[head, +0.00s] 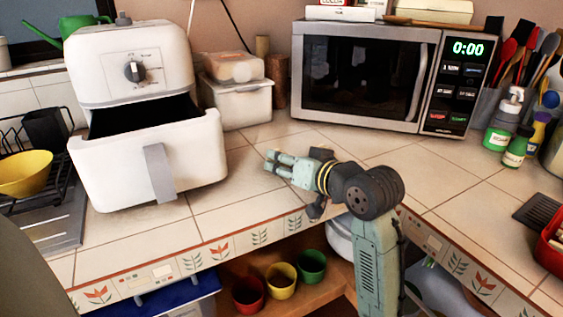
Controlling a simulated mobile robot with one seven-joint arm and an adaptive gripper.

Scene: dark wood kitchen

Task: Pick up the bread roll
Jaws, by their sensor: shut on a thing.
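My gripper (272,161) is low over the tiled counter, in front of the air fryer and microwave, with its fingers pointing left. It is shut on a small tan thing, most likely the bread roll, which the fingers hide almost wholly. I cannot make out the roll's shape or whether it touches the counter. No other bread roll is clearly seen in the head view.
A white air fryer (110,170) stands left with its drawer pulled out. A microwave (360,75) and lidded containers (240,105) stand behind. Bottles (502,125) are at right, a yellow bowl (25,174) at left. Counter tiles (215,205) between fryer and gripper are clear.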

